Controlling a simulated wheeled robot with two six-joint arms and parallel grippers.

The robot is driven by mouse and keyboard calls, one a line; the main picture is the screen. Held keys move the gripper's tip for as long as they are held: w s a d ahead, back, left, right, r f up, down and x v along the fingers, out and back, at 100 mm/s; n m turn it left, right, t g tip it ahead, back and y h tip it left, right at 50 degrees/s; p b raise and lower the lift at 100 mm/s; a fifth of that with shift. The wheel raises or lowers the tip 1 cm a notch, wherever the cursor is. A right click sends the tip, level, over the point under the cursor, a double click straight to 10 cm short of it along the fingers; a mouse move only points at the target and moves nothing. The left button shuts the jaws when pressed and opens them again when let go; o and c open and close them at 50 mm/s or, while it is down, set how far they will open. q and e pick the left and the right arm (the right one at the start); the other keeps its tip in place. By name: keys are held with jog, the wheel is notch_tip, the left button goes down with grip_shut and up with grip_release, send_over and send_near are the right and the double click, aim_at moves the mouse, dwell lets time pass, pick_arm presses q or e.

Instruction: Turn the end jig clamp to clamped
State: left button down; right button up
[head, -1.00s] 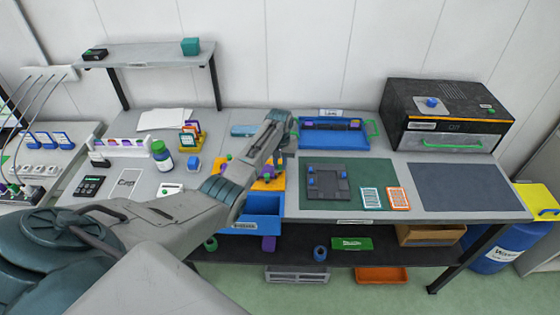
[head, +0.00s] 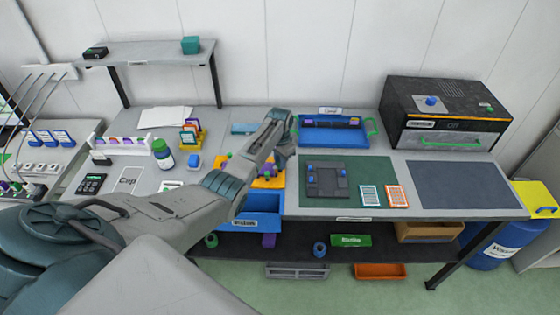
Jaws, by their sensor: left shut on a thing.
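My left gripper (head: 281,158) is shut at the right end of the orange jig (head: 266,184), beyond the blue bin. It appears to be shut on the end jig clamp, but my arm and fingers hide most of that spot. I cannot tell from this view how the clamp is turned. My right gripper is not in view.
A green mat (head: 375,165) right of the gripper carries a dark block (head: 328,180) with blue knobs and two cards. A blue tray (head: 335,143) lies behind it. A blue bin (head: 263,204) is at the front edge. The dark mat (head: 458,185) at right is clear.

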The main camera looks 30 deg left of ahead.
pick_arm(q)
jog(key=shift+w+r, duration=0.1)
jog(key=shift+r, duration=0.05)
jog(key=c, duration=1.3)
grip_release()
jog(key=shift+c, duration=0.2)
notch_tip(320, 180, up, 11)
jog(key=b, duration=0.3)
